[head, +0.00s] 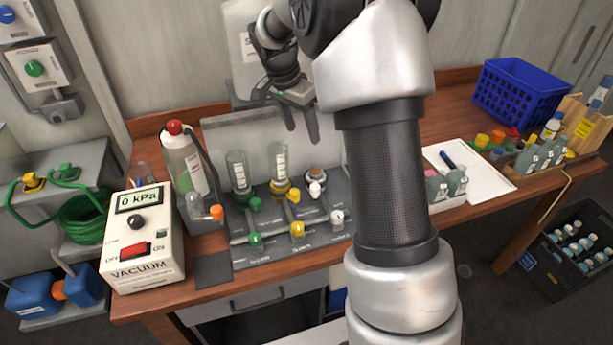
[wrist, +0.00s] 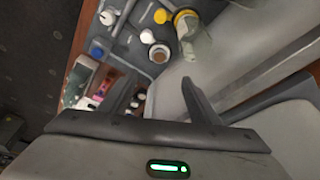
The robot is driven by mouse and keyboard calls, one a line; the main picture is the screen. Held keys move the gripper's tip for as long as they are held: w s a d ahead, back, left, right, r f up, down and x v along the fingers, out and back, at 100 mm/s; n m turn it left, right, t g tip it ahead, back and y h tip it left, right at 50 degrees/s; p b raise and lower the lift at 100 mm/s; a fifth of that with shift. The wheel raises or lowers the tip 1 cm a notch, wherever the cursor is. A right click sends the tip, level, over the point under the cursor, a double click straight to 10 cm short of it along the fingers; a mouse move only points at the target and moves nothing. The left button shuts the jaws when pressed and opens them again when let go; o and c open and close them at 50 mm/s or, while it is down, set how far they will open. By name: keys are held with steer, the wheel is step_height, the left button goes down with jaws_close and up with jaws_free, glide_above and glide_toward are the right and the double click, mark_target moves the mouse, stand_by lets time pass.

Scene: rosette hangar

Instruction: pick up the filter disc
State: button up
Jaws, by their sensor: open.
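I cannot pick out a filter disc for certain. A round holder (head: 316,176) without a clear cup stands at the right of the filter station (head: 262,255); its top looks brownish, and I cannot tell if a disc lies on it. A similar round holder shows in the wrist view (wrist: 160,54). Two clear cups stand to its left, one over green fittings (head: 238,172) and one over yellow fittings (head: 279,163). My gripper (head: 301,126) is open and empty, fingers pointing down, above and behind the station near its back panel.
The vacuum box (head: 145,250) reads 0 kPa at the left, beside a red-capped bottle (head: 185,160). To the right are a white tray (head: 485,190), small bottles, colored caps and a blue basket (head: 520,95). My arm hides the table's middle.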

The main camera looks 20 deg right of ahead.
mark_target(316, 172)
steer(key=p+x, duration=0.1)
steer(key=x, duration=1.6)
steer(key=shift+d+f, duration=0.1)
steer(key=shift+f, duration=0.05)
steer(key=c, duration=1.1)
